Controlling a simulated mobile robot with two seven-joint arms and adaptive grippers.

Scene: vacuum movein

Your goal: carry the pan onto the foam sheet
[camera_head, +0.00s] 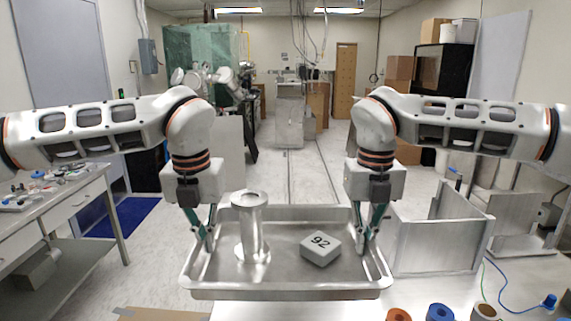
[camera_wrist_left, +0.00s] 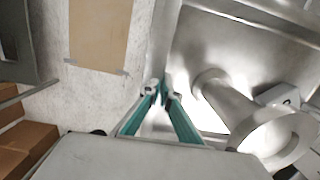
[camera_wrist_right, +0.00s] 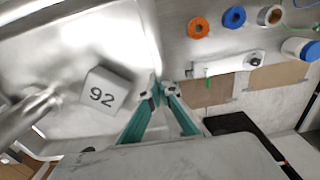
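The pan (camera_head: 290,290) is a shallow grey metal tray, seen whole in the head view. It holds a flanged metal cylinder (camera_head: 248,225), upright, and a grey block marked 92 (camera_head: 321,248). My left gripper (camera_head: 208,243) is closed around the pan's left wall; its fingertips (camera_wrist_left: 161,92) straddle the rim in the left wrist view. My right gripper (camera_head: 366,245) is closed around the right wall, also in the right wrist view (camera_wrist_right: 161,93). A flat tan sheet (camera_head: 160,314) shows at the bottom edge; I cannot tell whether it is the foam sheet.
A pale work surface (camera_head: 290,312) lies at the near edge, with orange (camera_head: 398,314) and blue (camera_head: 440,312) rolls at right. An open metal box (camera_head: 440,240) stands right of the pan. A bench (camera_head: 60,210) with small parts stands at left. Open floor lies beyond.

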